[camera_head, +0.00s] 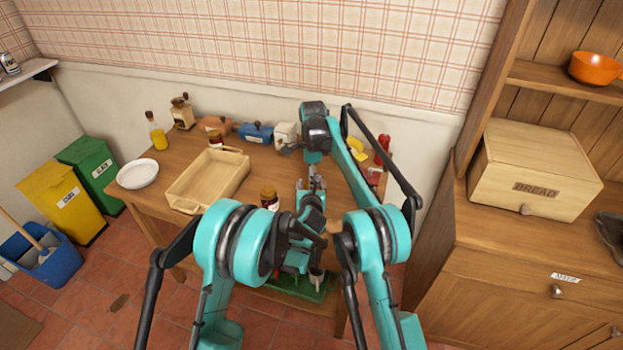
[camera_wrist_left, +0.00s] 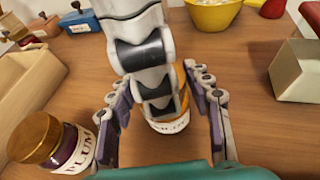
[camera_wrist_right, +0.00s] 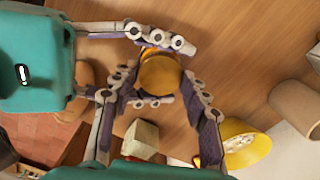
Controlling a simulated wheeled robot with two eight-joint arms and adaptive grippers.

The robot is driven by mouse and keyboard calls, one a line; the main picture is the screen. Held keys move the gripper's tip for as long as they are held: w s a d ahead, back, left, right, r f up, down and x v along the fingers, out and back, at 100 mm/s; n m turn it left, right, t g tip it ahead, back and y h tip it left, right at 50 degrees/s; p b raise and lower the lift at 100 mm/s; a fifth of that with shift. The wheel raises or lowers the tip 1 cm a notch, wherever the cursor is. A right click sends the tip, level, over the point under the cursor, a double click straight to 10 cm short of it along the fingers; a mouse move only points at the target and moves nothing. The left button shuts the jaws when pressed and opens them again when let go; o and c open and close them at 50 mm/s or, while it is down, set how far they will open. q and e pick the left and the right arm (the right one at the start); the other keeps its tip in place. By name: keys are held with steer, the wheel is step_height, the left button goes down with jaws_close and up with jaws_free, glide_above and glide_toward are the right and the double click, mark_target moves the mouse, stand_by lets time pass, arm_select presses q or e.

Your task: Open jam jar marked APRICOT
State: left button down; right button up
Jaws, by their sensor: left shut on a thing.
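A jar (camera_wrist_left: 168,128) with an orange rim and a white label stands upright on the table. Only the lettering's end shows, seemingly "ICOT". My left gripper (camera_wrist_left: 165,108) is shut around its body, one finger on each side. The jar's golden lid (camera_wrist_right: 160,74) shows from above in the right wrist view. My right gripper (camera_wrist_right: 161,76) reaches down from above, with a finger on either side of the lid. Whether these fingers press on the lid is unclear. In the head view my right gripper (camera_head: 314,172) hides the jar. A PLUM jar (camera_wrist_left: 62,146) with a gold lid stands left of it.
A wooden tray (camera_head: 178,207), a white plate (camera_head: 137,174) and an oil bottle (camera_head: 156,133) are on the table's left. A yellow bowl (camera_wrist_left: 213,13) and a cream box (camera_wrist_left: 300,72) stand behind and right of the held jar. A blue box (camera_head: 257,132) is at the back.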

steer(key=shift+c, duration=1.1)
steer(key=n, duration=0.3)
steer(key=o, duration=1.3)
steer(key=shift+s, duration=0.1)
steer(key=shift+c, duration=0.2)
